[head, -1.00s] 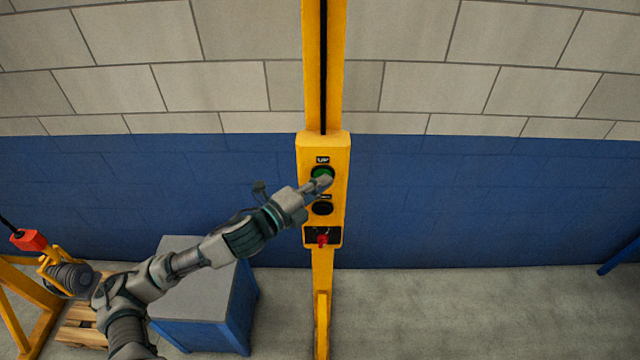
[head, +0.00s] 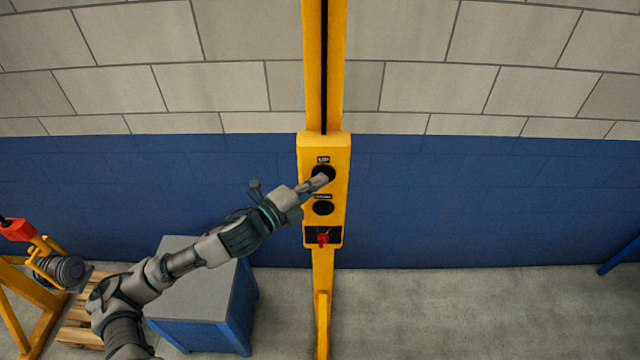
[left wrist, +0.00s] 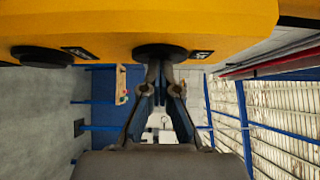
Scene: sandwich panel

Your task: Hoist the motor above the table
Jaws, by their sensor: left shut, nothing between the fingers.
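The motor (head: 66,270), a dark grey ribbed cylinder, hangs at the far left of the head view in a yellow holder below a red block (head: 17,230). My arm hides part of the area around it. The table (head: 205,290) has a grey top and blue sides. My left gripper (head: 323,179) is shut and empty, its fingertips at the upper button (head: 329,170) of the yellow control box (head: 340,188). In the left wrist view the fingertips (left wrist: 160,66) overlap this dark button (left wrist: 160,50); I cannot tell whether they touch it. My right gripper is not in view.
Below the upper button are a second black button (head: 323,208) and a red knob (head: 322,239). The box sits on a yellow post (head: 322,280) before the wall. A wooden pallet (head: 78,325) lies left of the table. The floor (head: 450,310) at right is clear.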

